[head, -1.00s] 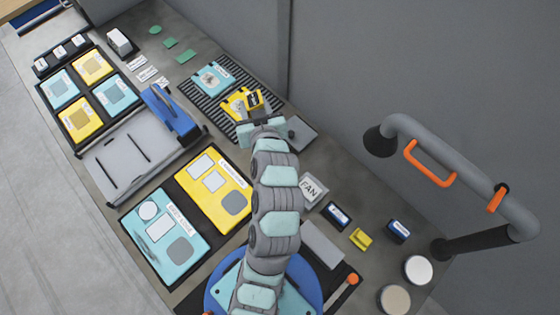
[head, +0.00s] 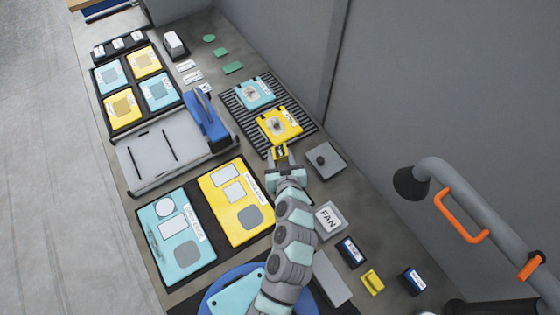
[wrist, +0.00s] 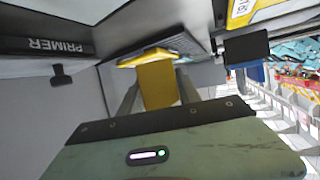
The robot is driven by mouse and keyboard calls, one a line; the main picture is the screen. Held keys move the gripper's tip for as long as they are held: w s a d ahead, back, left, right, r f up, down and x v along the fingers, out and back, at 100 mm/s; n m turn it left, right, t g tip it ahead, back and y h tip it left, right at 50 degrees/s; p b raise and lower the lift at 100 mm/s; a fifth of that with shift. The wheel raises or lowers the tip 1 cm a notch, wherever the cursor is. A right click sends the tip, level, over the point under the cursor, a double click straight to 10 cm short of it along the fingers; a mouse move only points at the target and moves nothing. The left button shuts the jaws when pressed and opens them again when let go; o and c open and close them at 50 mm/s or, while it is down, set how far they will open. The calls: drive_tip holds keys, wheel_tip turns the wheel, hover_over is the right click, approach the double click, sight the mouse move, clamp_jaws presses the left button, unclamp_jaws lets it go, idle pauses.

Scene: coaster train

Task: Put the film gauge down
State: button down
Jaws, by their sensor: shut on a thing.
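My gripper (head: 281,163) is shut on the film gauge (head: 280,152), a small yellow and black block. In the head view it is at the near edge of the black ribbed rack (head: 262,138). In the wrist view the gauge shows as a yellow block (wrist: 157,85) between the two grey fingers. Whether its underside touches anything is hidden. A yellow plate (head: 284,124) with a dark mark in its middle lies on the rack just beyond the gripper. A teal plate (head: 253,92) lies farther back on the same rack.
A grey plate with a black knob (head: 325,160) lies right of the gripper. The FAN block (head: 329,221), dark blue blocks and a yellow piece (head: 372,282) are nearer. A blue-handled device (head: 207,118) stands left. A grey pipe with orange handles is at the right.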

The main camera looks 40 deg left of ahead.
drive_tip(key=shift+f, duration=2)
drive_tip(key=shift+f+b, duration=0.3)
drive_tip(key=shift+b, duration=0.3)
drive_tip(key=shift+f, duration=0.2)
